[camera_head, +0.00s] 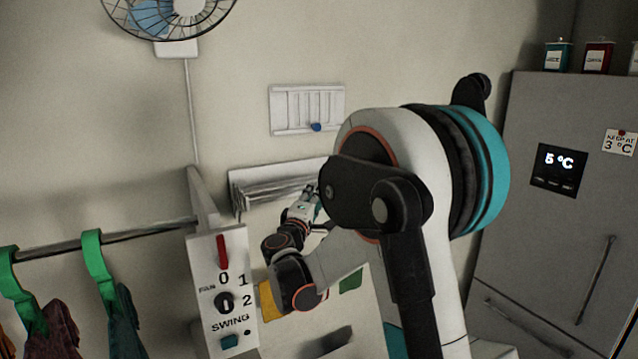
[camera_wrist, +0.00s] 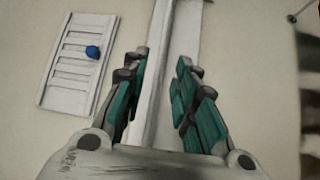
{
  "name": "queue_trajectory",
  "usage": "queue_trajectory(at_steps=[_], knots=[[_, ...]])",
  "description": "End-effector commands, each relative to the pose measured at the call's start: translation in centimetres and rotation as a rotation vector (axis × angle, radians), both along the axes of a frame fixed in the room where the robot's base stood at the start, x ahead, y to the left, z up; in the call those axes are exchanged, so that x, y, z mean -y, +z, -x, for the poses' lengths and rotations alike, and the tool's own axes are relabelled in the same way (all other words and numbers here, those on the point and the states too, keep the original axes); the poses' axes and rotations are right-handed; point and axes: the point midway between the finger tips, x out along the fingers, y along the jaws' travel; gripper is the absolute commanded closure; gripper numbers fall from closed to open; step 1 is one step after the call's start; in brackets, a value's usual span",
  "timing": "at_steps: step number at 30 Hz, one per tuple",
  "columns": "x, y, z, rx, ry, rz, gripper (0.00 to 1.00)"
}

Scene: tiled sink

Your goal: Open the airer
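The airer (camera_head: 262,188) is a white, wall-mounted unit with several thin metal rods, low on the wall in the head view and apparently folded. My arm hides its right end. In the wrist view its white edge (camera_wrist: 160,95) runs up the picture between my fingers. My gripper (camera_head: 311,197) is at the airer's right part in the head view. In the wrist view my gripper (camera_wrist: 162,75) is open, with a teal-padded finger on each side of the white edge. Gaps show beside the fingers; whether either touches cannot be told.
A white louvred panel (camera_head: 306,108) with a blue knob is above the airer. A control box (camera_head: 222,290) with a red switch and dial stands in front at left. A rail with clothes hangers (camera_head: 98,255) is far left; a grey fridge (camera_head: 540,220) is right.

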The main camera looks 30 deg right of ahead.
Motion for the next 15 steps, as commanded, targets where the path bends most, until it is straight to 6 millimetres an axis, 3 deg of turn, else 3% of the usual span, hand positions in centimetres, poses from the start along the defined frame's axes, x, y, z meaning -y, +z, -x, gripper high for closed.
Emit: queue_trajectory(at_steps=[9, 15], knots=[[3.2, 0.7, -3.3, -0.001, -0.002, 0.000, 0.73], [4.4, 0.9, -4.5, 0.000, -0.001, -0.002, 0.73]])
